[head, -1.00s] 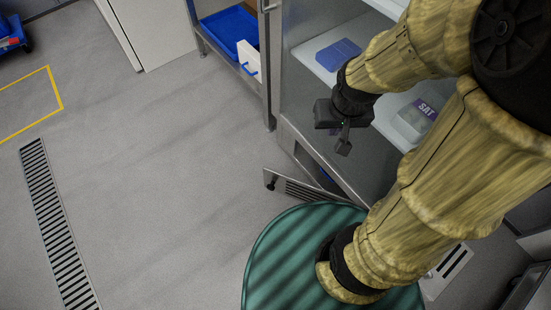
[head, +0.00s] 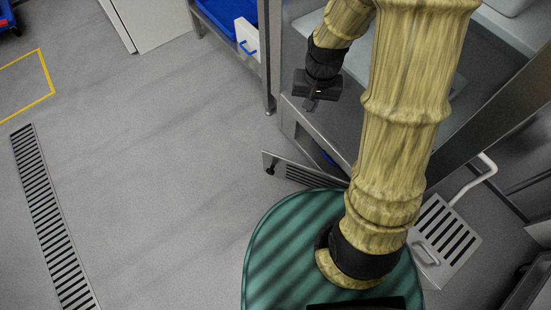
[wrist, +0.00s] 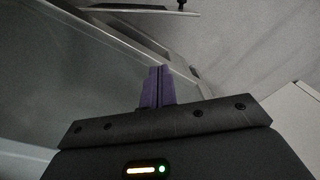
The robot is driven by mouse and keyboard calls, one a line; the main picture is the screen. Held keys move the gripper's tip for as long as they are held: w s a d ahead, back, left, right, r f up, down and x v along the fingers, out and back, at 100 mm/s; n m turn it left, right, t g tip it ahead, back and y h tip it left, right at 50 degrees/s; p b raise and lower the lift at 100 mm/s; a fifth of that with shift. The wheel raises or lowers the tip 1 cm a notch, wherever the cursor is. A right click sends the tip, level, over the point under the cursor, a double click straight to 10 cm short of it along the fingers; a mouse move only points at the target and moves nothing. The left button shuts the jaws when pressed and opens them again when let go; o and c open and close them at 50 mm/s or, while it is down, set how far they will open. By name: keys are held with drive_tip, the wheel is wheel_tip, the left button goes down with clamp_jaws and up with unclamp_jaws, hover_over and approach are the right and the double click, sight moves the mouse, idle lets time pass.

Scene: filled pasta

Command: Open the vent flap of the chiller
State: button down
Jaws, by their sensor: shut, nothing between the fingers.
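The chiller (head: 300,118) is a steel cabinet at the upper right in the head view. Its slotted vent flap (head: 303,174) stands swung out from the low front, with a dark knob (head: 269,166) at its free end. My green base hides part of the flap's lower side. In the wrist view, the flap (wrist: 135,9) shows as a thin pale strip at the top, with the knob (wrist: 181,4) on it. My gripper (head: 309,105) is shut and empty, above and apart from the flap. Its fingertips (wrist: 157,70) also show together in the wrist view.
A steel stand with a blue bin (head: 232,14) and a white box (head: 246,38) is left of the chiller. A slotted floor drain (head: 50,215) runs at the left. A slotted panel with a handle (head: 443,240) lies at the right. The floor left of the flap is clear.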

drive_tip(key=w+a+f+m+g+b, duration=0.1)
drive_tip(key=w+a+f+b, duration=0.1)
drive_tip(key=f, duration=0.4)
drive_tip(key=w+a+f+b, duration=0.1)
drive_tip(key=w+f+b, duration=0.1)
drive_tip(key=f, duration=0.3)
drive_tip(key=m+g+b, duration=0.2)
drive_tip(key=b, duration=0.2)
approach(276, 155)
wheel_tip(276, 155, down, 5)
drive_tip(key=w, duration=0.3)
drive_tip(key=shift+d+f+y, duration=0.2)
drive_tip(key=shift+d+y, duration=0.2)
drive_tip(key=shift+d, duration=0.05)
drive_tip(key=shift+s+f, duration=0.1)
drive_tip(key=b+x, duration=0.6)
drive_tip(key=x, duration=0.3)
drive_tip(key=shift+s+f, duration=0.15)
drive_tip(key=shift+f, duration=0.2)
drive_tip(key=shift+a, duration=0.15)
